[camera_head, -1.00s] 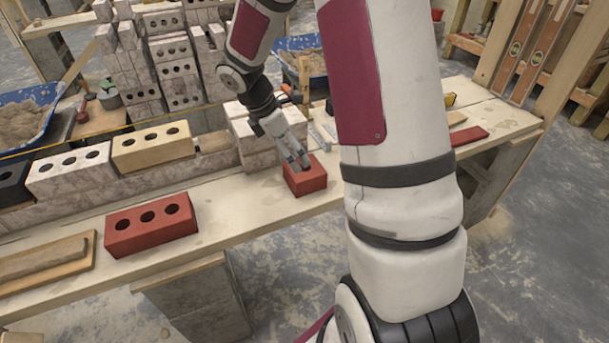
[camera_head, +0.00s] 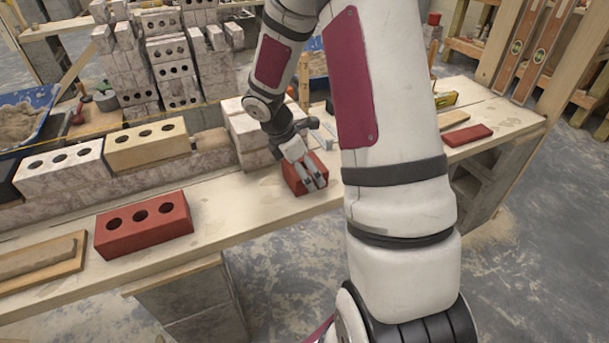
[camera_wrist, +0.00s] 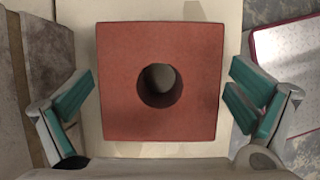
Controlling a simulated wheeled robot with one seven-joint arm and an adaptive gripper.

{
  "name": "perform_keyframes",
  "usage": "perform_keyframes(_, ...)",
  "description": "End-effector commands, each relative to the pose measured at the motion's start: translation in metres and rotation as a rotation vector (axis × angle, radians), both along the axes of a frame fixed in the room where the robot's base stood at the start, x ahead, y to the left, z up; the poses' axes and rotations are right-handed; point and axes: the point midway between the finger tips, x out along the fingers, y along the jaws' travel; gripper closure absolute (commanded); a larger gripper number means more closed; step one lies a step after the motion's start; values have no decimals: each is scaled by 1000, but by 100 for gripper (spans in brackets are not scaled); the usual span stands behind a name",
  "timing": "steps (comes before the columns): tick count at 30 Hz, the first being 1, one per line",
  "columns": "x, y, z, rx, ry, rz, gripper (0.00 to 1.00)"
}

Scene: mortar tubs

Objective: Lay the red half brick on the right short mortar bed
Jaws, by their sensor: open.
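The red half brick (camera_head: 289,178) sits on the plank near its front edge, just left of my upright arm link. In the wrist view the half brick (camera_wrist: 125,115) is square with one round hole. My gripper (camera_head: 314,182) is over it, fingers pointing down. In the wrist view my gripper (camera_wrist: 162,92) is open, one finger left and one right of the brick, with a gap on each side. A short brownish bed (camera_head: 211,139), seemingly mortar, lies on the wall between the yellow brick and the pale blocks at right.
A red three-hole brick (camera_head: 143,224) lies on the plank (camera_head: 240,205) to the left. A yellow brick (camera_head: 148,146) and a whitish brick (camera_head: 62,172) stand on the wall. Pale blocks (camera_head: 250,130) rise close behind my gripper. A flat red piece (camera_head: 467,135) lies far right.

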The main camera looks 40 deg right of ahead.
Motion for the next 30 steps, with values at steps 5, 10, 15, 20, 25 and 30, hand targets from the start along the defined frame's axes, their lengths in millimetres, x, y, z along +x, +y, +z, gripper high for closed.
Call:
perform_keyframes(5,0,0,1,0,0,0,25)
perform_keyframes(10,0,0,1,0,1,0,63)
perform_keyframes(15,0,0,1,-1,-1,-1,85)
perform_keyframes(20,0,0,2,-1,0,-1,85)
perform_keyframes(25,0,0,10,-1,-1,-1,85)
perform_keyframes(30,1,0,29,-3,-3,-1,85)
